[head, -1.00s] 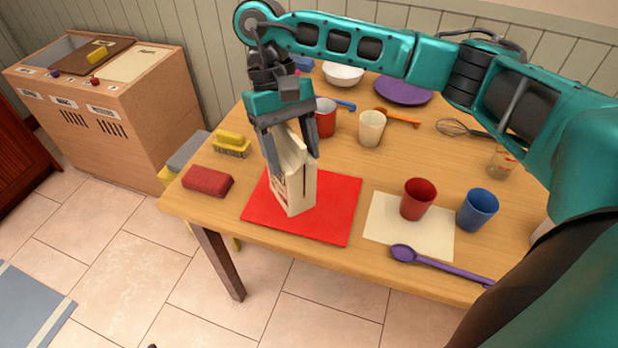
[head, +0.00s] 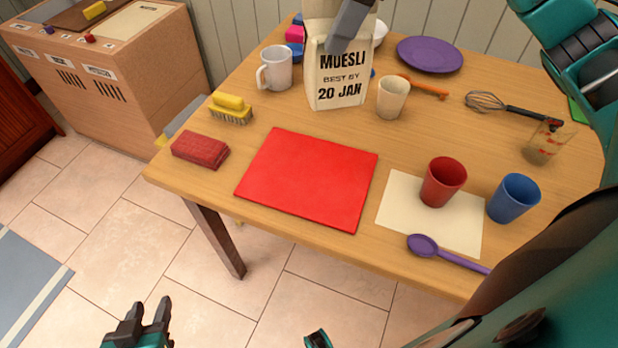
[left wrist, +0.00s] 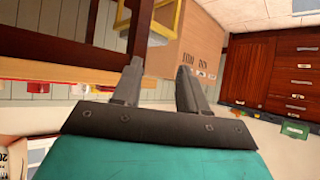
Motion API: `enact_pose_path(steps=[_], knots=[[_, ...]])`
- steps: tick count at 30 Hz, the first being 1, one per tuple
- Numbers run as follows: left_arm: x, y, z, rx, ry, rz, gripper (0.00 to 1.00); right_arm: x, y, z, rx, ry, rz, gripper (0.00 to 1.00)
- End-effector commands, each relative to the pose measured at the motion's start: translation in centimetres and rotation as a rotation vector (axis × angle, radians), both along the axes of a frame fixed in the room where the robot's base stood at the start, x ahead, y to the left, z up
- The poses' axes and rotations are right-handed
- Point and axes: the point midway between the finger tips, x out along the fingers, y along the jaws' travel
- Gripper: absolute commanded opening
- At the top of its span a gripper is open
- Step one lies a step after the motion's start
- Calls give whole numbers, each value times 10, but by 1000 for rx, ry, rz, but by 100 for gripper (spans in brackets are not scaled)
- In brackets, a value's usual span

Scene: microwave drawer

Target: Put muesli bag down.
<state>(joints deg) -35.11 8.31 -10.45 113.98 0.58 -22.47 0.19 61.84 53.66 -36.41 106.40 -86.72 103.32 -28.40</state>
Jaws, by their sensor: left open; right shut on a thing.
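The muesli bag (head: 341,78) is cream, with dark print reading "MUESLI BEST BY 20 JAN". It is upright at the back of the table in the head view. My right gripper (head: 350,25) is shut on its top; only part of the gripper shows at the upper edge. I cannot tell whether the bag's base touches the table. My left gripper (head: 150,306) is open and empty over the floor at the lower left. Its two spread fingers also show in the left wrist view (left wrist: 160,70).
The red mat (head: 308,180) is bare. A white mug (head: 275,70) and a cream cup (head: 392,98) flank the bag. A red cup (head: 443,182), blue cup (head: 513,198) and purple spoon (head: 445,254) are at the right. A red sponge (head: 200,150) and yellow brush (head: 231,108) are at the left.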

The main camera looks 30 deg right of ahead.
Motion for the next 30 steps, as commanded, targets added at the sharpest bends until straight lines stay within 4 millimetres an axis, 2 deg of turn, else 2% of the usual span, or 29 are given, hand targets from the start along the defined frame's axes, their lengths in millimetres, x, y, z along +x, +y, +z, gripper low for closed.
enact_pose_path(steps=[1, 6, 9, 14, 17, 30], knots=[[1, -1, -8, -1, -1, -2, 43, -1, -4, 1, 1, -7, -98, 0], [2, -3, -14, -5, -2, -5, 43, -4, -14, 15, 2, -7, -390, 0], [2, -4, -16, -7, -1, -6, 43, -5, -18, 20, 3, -5, -506, 0], [2, -4, -19, -8, -1, -8, 43, -7, -21, 21, 2, 0, -601, 0], [2, -5, -23, -10, 0, -9, 43, -7, -22, 6, 0, 5, -616, 0], [8, -17, -31, -29, -5, -30, 43, -8, -22, -106, -1, 7, -612, 0]])
